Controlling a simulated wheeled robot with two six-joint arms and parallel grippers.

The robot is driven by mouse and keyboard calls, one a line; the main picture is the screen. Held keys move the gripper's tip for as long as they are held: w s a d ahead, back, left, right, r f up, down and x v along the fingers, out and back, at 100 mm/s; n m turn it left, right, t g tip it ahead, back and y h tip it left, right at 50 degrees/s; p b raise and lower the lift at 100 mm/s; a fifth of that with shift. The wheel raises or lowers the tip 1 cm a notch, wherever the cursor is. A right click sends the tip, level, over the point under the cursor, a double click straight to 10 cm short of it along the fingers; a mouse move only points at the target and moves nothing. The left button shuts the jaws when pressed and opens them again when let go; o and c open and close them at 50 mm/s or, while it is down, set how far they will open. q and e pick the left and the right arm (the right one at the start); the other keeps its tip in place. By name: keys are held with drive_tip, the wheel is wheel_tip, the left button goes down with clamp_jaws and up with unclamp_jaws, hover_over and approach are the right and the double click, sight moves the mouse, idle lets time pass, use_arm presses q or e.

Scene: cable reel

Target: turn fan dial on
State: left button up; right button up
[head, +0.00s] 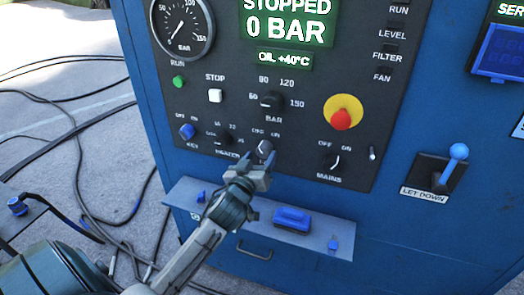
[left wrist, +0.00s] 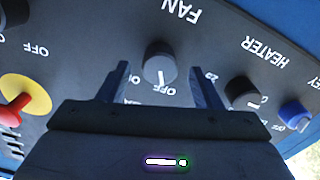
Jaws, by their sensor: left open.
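The fan dial (head: 265,147) is a dark round knob low on the black control panel (head: 330,125). It also shows in the left wrist view (left wrist: 160,60), upside down, under the FAN label. Its white mark points toward the OFF lettering. My left gripper (head: 259,158) is open in front of the dial. In the left wrist view its two fingers (left wrist: 158,82) stand one on each side of the dial, with gaps; I cannot tell how far they reach around it. My right gripper is in neither view.
The heater dial (left wrist: 243,92) and blue key knob (left wrist: 294,113) are on one side. A red-and-yellow emergency stop (head: 342,113) and mains dial (head: 329,162) are on the other. A blue shelf (head: 330,225) juts out below. Black cables (head: 75,135) lie on the ground.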

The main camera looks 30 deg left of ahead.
use_arm(q)
drive_tip(key=shift+x, duration=0.95)
drive_tip(key=shift+w+a, duration=0.1)
drive_tip(key=shift+w, duration=0.05)
drive_tip(key=c, duration=1)
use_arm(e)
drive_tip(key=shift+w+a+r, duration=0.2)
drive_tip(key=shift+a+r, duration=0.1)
